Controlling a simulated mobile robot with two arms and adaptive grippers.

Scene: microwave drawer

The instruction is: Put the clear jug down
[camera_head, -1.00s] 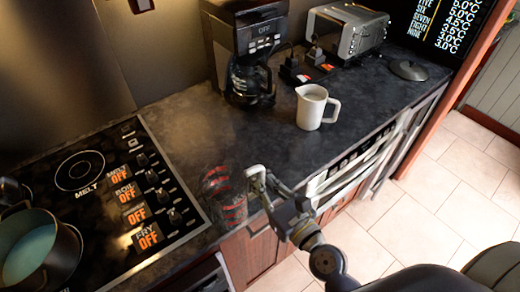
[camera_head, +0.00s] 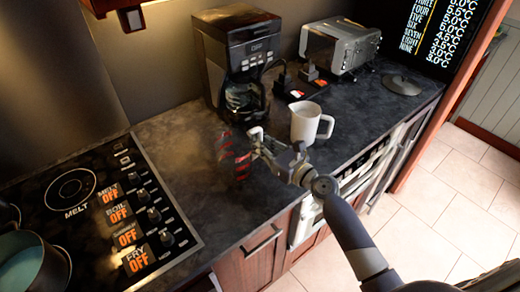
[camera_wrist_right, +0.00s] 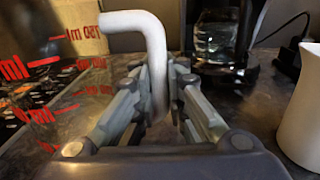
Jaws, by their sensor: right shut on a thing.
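The clear jug (camera_head: 228,158) has red measuring marks and a white handle. In the head view it is upright over the dark counter (camera_head: 188,150), between the stove and the white pitcher. I cannot tell whether its base touches the counter. My right gripper (camera_head: 258,142) is on its right side, shut on the handle. In the right wrist view the white handle (camera_wrist_right: 156,60) stands between the fingers, and the jug's clear wall (camera_wrist_right: 45,85) fills the left side. My left gripper is not in view.
A white pitcher (camera_head: 305,122) stands right of the jug. A coffee maker (camera_head: 238,35) with a glass pot is behind, and a toaster (camera_head: 340,45) is at the back right. The stove (camera_head: 130,205) is at the left. The counter in front of the jug is bare.

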